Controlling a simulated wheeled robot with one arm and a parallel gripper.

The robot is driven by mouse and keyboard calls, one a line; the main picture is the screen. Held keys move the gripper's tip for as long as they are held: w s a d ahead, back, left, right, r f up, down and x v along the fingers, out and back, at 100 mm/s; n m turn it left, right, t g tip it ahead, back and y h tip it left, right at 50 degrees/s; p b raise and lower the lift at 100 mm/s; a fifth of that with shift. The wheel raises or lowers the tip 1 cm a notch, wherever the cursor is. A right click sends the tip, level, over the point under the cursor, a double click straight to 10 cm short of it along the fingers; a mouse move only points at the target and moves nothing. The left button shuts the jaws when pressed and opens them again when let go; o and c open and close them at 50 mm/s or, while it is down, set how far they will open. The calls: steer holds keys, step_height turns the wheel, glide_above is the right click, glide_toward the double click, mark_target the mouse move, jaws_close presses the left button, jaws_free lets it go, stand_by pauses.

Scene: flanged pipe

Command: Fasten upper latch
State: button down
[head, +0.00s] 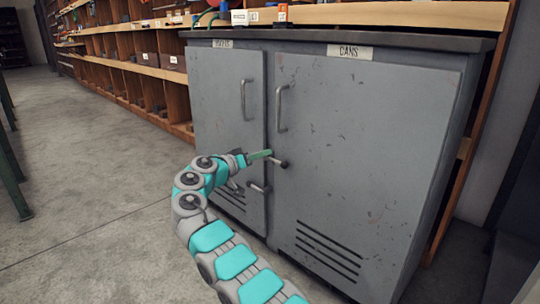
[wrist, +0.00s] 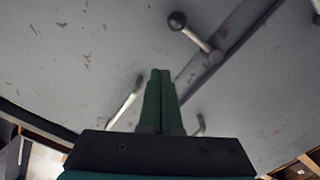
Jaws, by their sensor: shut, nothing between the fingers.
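The upper latch (head: 278,161) is a short metal lever with a dark round knob, on the cabinet front near the seam between the two doors. In the wrist view the upper latch (wrist: 197,39) runs from a mount near the seam to its knob at upper left. My gripper (head: 267,154) is at the latch's left end in the head view, with green fingers closed together. In the wrist view the gripper (wrist: 160,72) appears empty and apart from the knob; contact with the lever cannot be told.
A lower latch (head: 258,187) sits below on the grey cabinet. Two vertical pull handles, left (head: 244,100) and right (head: 281,108), stand out above the latches. Wooden shelving (head: 130,70) runs along the left.

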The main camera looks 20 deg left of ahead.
steer(key=shift+v, duration=2.7)
steer(key=shift+d, duration=0.1)
